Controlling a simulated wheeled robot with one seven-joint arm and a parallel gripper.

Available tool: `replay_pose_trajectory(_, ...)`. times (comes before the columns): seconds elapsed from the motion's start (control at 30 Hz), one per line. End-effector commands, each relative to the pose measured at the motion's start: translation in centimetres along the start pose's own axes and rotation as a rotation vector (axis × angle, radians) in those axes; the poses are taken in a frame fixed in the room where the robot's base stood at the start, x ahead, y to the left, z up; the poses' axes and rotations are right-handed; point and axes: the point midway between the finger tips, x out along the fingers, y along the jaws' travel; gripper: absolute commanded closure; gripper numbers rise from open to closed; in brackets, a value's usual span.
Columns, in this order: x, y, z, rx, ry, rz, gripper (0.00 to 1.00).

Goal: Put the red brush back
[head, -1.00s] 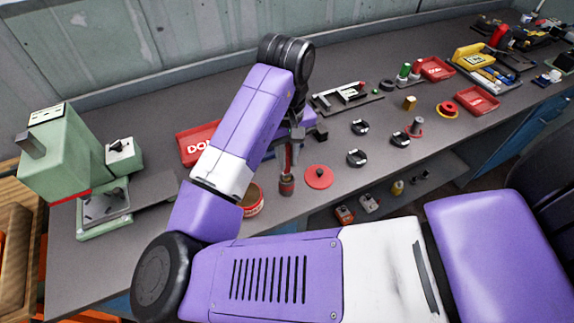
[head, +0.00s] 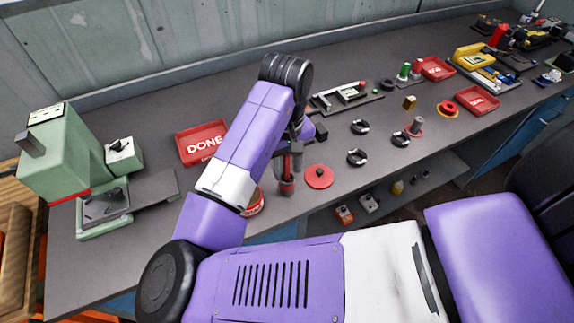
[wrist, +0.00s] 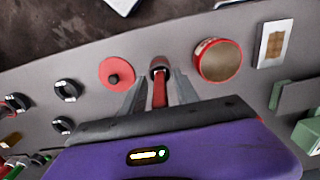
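The red brush shows in the wrist view as a red handle (wrist: 159,92) between the fingers of my gripper (wrist: 159,84). A short round dark-topped piece (wrist: 157,65) is at its far end; whether this is a holder or part of the brush I cannot tell. In the head view my gripper (head: 289,158) points down at the bench's front part, with the red brush (head: 287,172) at its fingers and the reddish round piece below. The fingers flank the handle closely; whether they press on it is not clear.
A red disc with a dark knob (head: 319,176) lies just right of the brush, and a red-rimmed tin (head: 255,203) stands left, partly behind my arm. A red DONE tray (head: 203,141) and a green machine (head: 62,155) are further left. Black rings (head: 357,158) lie to the right.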

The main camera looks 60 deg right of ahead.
Motion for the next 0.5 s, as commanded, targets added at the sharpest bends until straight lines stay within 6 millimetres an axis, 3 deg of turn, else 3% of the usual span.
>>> replay_pose_trajectory(0.27, -1.7, 0.0, -0.1, 0.002, 0.002, -0.001, 0.63)
replay_pose_trajectory(0.5, -6.6, 0.0, -0.1, 0.002, 0.004, -0.001, 0.63)
